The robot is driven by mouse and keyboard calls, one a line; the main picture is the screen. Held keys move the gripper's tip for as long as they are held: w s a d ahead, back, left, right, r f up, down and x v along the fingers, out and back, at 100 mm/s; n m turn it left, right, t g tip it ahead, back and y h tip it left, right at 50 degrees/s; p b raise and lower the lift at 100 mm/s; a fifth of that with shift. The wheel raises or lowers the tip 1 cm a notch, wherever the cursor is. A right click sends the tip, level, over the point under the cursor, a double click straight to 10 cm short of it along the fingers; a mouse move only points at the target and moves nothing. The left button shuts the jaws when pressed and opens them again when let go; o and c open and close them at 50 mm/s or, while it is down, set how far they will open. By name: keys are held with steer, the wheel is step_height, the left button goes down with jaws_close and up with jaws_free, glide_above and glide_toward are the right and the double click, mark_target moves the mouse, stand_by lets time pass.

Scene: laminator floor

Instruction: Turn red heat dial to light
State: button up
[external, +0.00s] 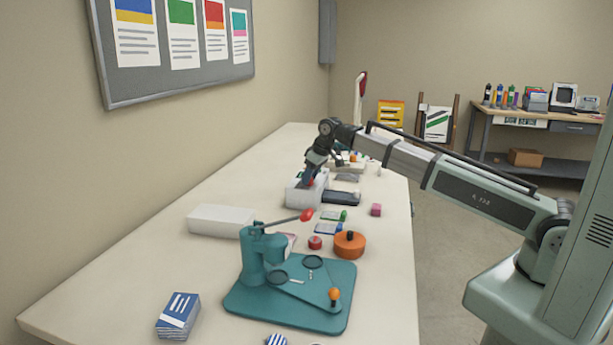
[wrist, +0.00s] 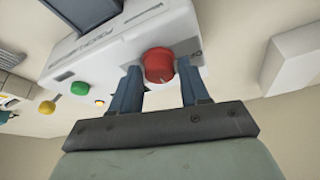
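The red heat dial (wrist: 158,65) is a round knob on the front face of a white laminator (wrist: 112,50). In the wrist view my gripper (wrist: 160,72) has one finger on each side of the dial, with narrow gaps seeming to show, so the fingers look open around it. Contact cannot be told for certain. In the external view the laminator (external: 294,195) stands near the middle of the table, with my gripper (external: 309,177) pointing down at its front and a bit of red dial (external: 311,183) showing. The dial's setting marks, including light, are not readable.
A teal press (external: 290,290) with a red-tipped lever stands in front of the laminator.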

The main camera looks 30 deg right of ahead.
steer(key=shift+o, duration=1.2)
steer(key=v, duration=1.3)
steer(key=shift+s+r, duration=0.2)
steer(key=shift+r, duration=0.1)
steer(key=shift+d, duration=0.1)
